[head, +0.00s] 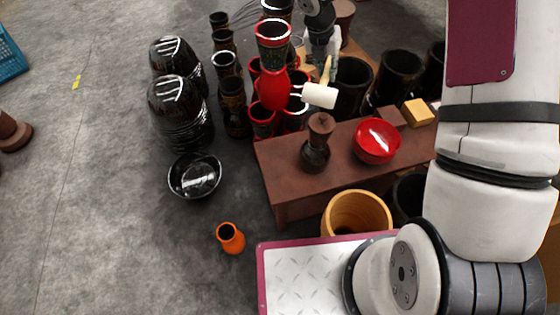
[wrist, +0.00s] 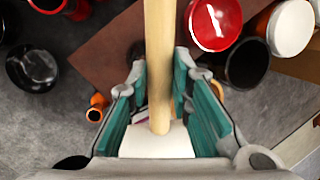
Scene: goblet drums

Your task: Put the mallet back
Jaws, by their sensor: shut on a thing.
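The mallet has a white cylindrical head (head: 319,95) and a pale wooden handle. In the head view it is in the air among the drums, with its head at the lower end. In the wrist view the handle (wrist: 160,60) runs between the teal finger pads, and the white head (wrist: 157,142) shows at the handle's lower end in the picture. My gripper (wrist: 159,68) is shut on the mallet's handle. In the head view my gripper (head: 325,55) is partly lost against the dark drums behind it. I cannot tell which spot is the mallet's place.
Black drums (head: 180,110) and a black bowl (head: 195,175) stand left. The floor at far left is mostly clear.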

